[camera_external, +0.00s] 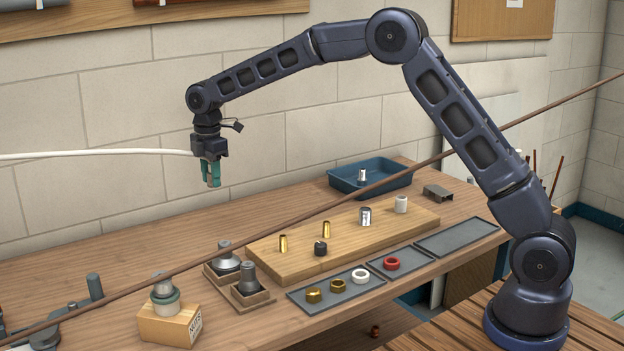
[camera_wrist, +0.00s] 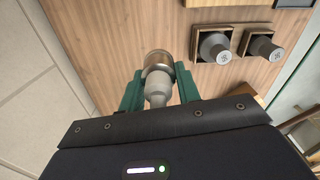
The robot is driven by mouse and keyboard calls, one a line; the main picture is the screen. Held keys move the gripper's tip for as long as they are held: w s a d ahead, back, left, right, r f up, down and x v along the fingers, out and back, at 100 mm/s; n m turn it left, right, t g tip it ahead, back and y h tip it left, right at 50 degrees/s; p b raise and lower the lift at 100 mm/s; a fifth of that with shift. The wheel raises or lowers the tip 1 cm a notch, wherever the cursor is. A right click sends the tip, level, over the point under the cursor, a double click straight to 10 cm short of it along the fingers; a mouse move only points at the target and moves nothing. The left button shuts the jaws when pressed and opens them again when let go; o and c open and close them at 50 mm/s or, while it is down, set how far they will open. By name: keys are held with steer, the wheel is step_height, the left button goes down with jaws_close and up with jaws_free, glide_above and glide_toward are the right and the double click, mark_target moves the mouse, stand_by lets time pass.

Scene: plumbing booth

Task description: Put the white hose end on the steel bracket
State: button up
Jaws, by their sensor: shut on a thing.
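The white hose (camera_external: 95,154) comes in from the left edge in the external view and runs to my gripper (camera_external: 211,180). My gripper is high above the left part of the bench, pointing down, its green fingers shut on the hose end. In the wrist view the hose end (camera_wrist: 157,88), a pale grey sleeve with a brass-coloured ring, sits between the fingers. A small grey channel-shaped piece, which looks like the steel bracket (camera_external: 438,191), lies at the back right of the bench, far right of my gripper. The bracket is not visible in the wrist view.
A long brown rod (camera_external: 300,220) crosses the external view diagonally. A blue tray (camera_external: 340,184) stands left of the bracket. A wooden board (camera_external: 290,262) with several fittings, grey trays (camera_external: 458,240) and two wooden holders (camera_external: 243,303) are on the bench. The back left bench is clear.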

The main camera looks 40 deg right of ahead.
steer(key=shift+w+d+r, duration=0.15)
steer(key=shift+d+r, duration=0.05)
steer(key=shift+d, duration=0.05)
steer(key=w+d, duration=0.2)
steer(key=d, duration=1.8)
steer(key=w+d+r, duration=0.1)
steer(key=w+d, duration=0.2)
steer(key=d, duration=1.7)
steer(key=shift+w+m, duration=0.3)
steer(key=s+d, duration=0.1)
steer(key=d, duration=0.5)
steer(key=s+d, duration=0.2)
steer(key=d, duration=0.4)
steer(key=s+d+r, duration=0.1)
steer(key=d, duration=0.5)
steer(key=shift+s+d, duration=0.1)
steer(key=shift+s, duration=0.2)
glide_above(437, 190)
step_height(437, 190, down, 19)
steer(key=shift+s+f, duration=0.1)
